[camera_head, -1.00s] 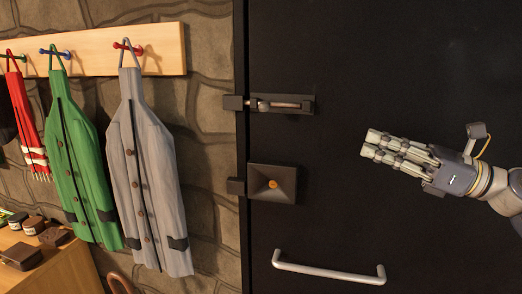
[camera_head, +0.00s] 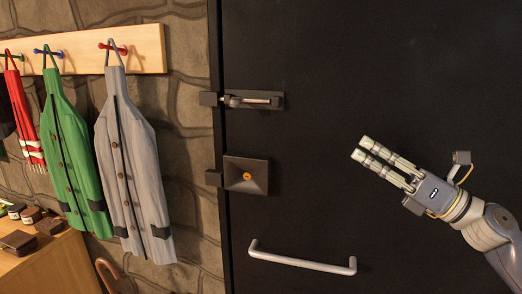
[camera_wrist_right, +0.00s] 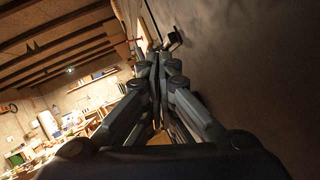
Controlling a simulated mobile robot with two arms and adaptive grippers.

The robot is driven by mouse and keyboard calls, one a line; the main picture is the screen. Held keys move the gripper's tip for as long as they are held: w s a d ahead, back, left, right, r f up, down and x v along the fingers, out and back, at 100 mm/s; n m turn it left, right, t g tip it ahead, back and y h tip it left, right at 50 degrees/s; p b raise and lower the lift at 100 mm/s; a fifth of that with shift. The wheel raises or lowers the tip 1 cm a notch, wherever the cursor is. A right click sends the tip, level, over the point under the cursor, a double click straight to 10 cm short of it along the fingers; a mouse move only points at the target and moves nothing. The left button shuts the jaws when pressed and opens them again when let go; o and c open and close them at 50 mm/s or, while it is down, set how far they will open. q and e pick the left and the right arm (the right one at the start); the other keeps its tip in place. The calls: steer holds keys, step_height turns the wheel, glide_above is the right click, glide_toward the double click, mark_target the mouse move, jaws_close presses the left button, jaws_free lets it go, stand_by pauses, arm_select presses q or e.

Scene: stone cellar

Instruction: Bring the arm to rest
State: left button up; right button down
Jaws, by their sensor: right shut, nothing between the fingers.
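My right gripper (camera_head: 361,148) is in front of the dark door (camera_head: 350,60), at the right of the head view, pointing up and left. Its fingers are together with nothing between them. It is apart from the door's bolt, lock and handle. The right wrist view also shows the gripper's fingers (camera_wrist_right: 155,65) close together and empty, with the door surface (camera_wrist_right: 230,60) along the right. My left gripper is not in view.
The door carries a bolt (camera_head: 250,100), a square lock box (camera_head: 246,175) and a bar handle (camera_head: 303,262). Coats, a green one (camera_head: 70,150) and a grey one (camera_head: 132,165), hang from a wooden peg board (camera_head: 140,50). A wooden cabinet (camera_head: 55,268) stands lower left.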

steer(key=s+d+f+m+t+h, duration=0.1)
steer(key=d+f+m+t+h, duration=0.1)
steer(key=f+m+h, duration=1)
steer(key=s+d+f+m+t+h, duration=0.1)
steer(key=d+f+m+t+h, duration=0.35)
steer(key=f+m, duration=1.35)
steer(key=s+a+f+m+g+h, duration=0.3)
steer(key=s+f+m+g, duration=0.5)
steer(key=s+f, duration=0.45)
steer(key=s+a+f+m+g+y, duration=0.1)
steer(key=s+a+f+m+g, duration=0.1)
steer(key=s+f+g, duration=0.45)
steer(key=s+a+f+m+g, duration=0.1)
steer(key=s+f, duration=0.2)
steer(key=s, duration=0.7)
step_height(320, 180, down, 24)
steer(key=s+g, duration=0.1)
steer(key=s, duration=0.1)
steer(key=s+d+f+g, duration=0.1)
steer(key=s+d+f, duration=0.2)
steer(key=s+f, duration=1.4)
steer(key=shift+g, duration=0.3)
